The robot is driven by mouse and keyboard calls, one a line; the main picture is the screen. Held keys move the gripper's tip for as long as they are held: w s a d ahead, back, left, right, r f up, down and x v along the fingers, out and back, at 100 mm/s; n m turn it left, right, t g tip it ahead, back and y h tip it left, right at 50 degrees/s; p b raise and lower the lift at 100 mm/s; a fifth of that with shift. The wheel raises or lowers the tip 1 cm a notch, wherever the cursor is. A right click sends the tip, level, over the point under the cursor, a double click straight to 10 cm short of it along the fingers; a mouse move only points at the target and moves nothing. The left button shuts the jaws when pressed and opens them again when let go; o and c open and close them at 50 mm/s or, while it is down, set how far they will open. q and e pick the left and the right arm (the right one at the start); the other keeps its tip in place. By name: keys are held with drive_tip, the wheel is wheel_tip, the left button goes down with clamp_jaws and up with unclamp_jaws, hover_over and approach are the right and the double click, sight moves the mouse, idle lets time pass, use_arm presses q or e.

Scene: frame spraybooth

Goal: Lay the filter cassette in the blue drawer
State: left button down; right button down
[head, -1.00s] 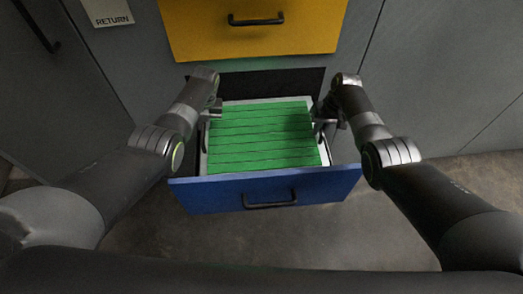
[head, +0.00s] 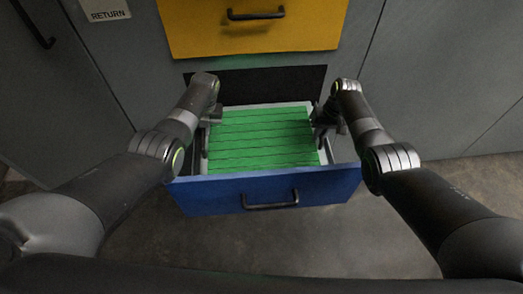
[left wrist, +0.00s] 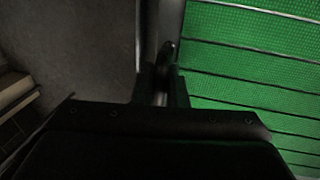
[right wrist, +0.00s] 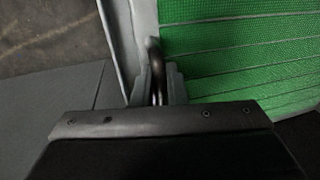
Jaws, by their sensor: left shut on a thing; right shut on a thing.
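The filter cassette (head: 262,138) is a flat panel with green pleated mesh and a pale frame. It lies roughly level within the opening of the pulled-out blue drawer (head: 330,186). I cannot tell whether it touches the drawer floor, which it hides. My left gripper (head: 209,128) is shut on the cassette's dark handle at its left side, also seen in the left wrist view (left wrist: 166,52). My right gripper (head: 322,126) is shut on the handle at its right side, also seen in the right wrist view (right wrist: 154,55).
A yellow drawer (head: 300,35) with a black handle is above the blue one. Grey cabinet fronts (head: 435,80) stand on both sides, one with a RETURN label (head: 106,9). Concrete floor (head: 300,245) is clear in front of the blue drawer.

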use_arm(q)
drive_tip(key=shift+w+f+b, duration=0.15)
drive_tip(key=shift+f+b, duration=0.55)
use_arm(e)
drive_tip(key=shift+w+f, duration=0.1)
drive_tip(key=shift+f, duration=0.6)
use_arm(q)
drive_tip(key=c, duration=1.7)
unclamp_jaws()
use_arm(e)
drive_tip(key=c, duration=1.7)
unclamp_jaws()
use_arm(q)
drive_tip(key=shift+o, duration=1.2)
drive_tip(key=shift+s+r, duration=0.1)
drive_tip(key=shift+s, duration=0.15)
use_arm(e)
drive_tip(key=shift+o, duration=1.2)
drive_tip(key=shift+s+r, duration=0.1)
drive_tip(key=shift+s, duration=0.1)
use_arm(q)
wheel_tip(320, 180, up, 12)
drive_tip(key=d, duration=0.2)
drive_tip(key=shift+w+d, duration=0.15)
drive_tip(key=shift+w, duration=0.05)
use_arm(e)
wheel_tip(320, 180, up, 12)
drive_tip(key=d, duration=0.2)
drive_tip(key=shift+w+d, duration=0.15)
drive_tip(key=shift+w, duration=0.05)
